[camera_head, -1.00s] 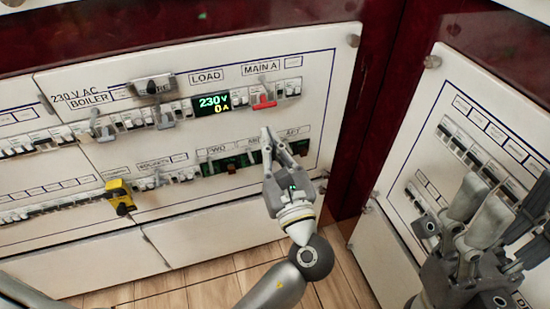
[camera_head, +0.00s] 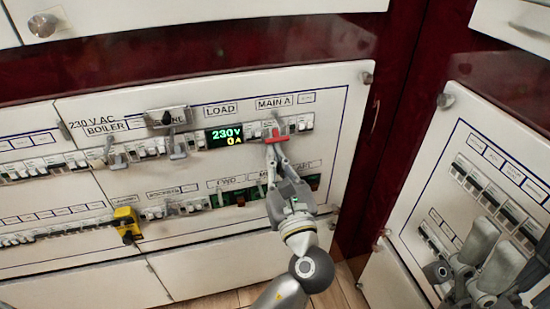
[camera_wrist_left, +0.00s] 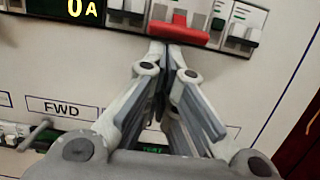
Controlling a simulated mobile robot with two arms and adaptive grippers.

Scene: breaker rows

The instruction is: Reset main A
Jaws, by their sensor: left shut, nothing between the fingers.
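The MAIN A breaker has a red lever (camera_head: 276,134) below the MAIN A label (camera_head: 274,103), on the upper breaker row. In the left wrist view the red lever (camera_wrist_left: 180,30) is a wide bar at the top. My left gripper (camera_head: 273,152) is shut and empty, its fingertips just below the lever. In the left wrist view the fingertips (camera_wrist_left: 172,55) are together under the bar's lower edge; whether they touch it I cannot tell. The display (camera_head: 225,137) reads 230 V and 0 A. My right gripper (camera_head: 490,255) is at the lower right, partly cut off.
Grey levers (camera_head: 177,148) stick out left of the display. A yellow device (camera_head: 126,222) projects from the lower row. A lower row of switches (camera_head: 240,195) lies behind my left gripper. A second breaker panel (camera_head: 500,150) stands at the right.

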